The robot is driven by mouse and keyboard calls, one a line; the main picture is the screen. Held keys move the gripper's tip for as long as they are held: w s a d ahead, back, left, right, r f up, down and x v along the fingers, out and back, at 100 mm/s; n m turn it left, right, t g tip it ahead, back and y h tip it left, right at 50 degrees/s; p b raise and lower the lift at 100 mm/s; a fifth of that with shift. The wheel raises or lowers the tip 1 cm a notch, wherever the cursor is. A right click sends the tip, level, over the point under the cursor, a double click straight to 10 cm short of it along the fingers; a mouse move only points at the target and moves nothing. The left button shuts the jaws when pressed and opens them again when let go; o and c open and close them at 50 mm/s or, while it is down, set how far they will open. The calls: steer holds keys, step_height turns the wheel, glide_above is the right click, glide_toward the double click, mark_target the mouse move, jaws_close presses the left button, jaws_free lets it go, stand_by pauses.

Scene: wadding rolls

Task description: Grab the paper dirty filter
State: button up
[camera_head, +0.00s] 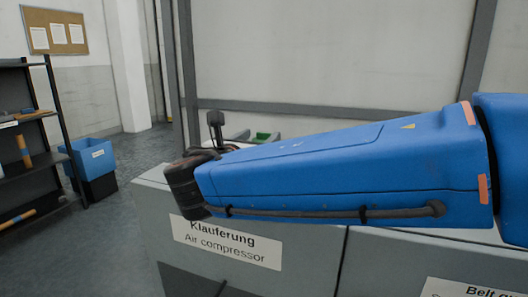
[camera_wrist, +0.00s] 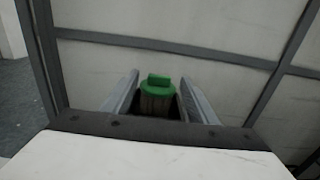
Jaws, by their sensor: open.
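The paper dirty filter appears to be the upright cylinder with a green cap (camera_wrist: 160,88) and a brownish body in the wrist view. My gripper (camera_wrist: 160,77) is open, with one grey finger on each side of the filter in that view. Gaps show between the cap and both fingers. The filter's lower part is hidden by the dark front edge of my gripper. In the head view a small green patch (camera_head: 264,138), likely the same cap, shows just above my blue arm, which hides most of my gripper.
A grey cabinet (camera_head: 314,262) labelled "Air compressor" stands below my arm. A framed pale wall panel (camera_head: 330,55) rises behind it. A dark shelf (camera_head: 35,150) with rolls, a blue bin (camera_head: 88,152) and a noticeboard (camera_head: 60,32) are at left. Open floor lies between shelf and cabinet.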

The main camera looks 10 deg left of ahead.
mark_target(263, 135)
steer(key=w, duration=0.4)
steer(key=shift+d+f, duration=0.15)
steer(key=shift+d, duration=0.1)
steer(key=c, duration=1.2)
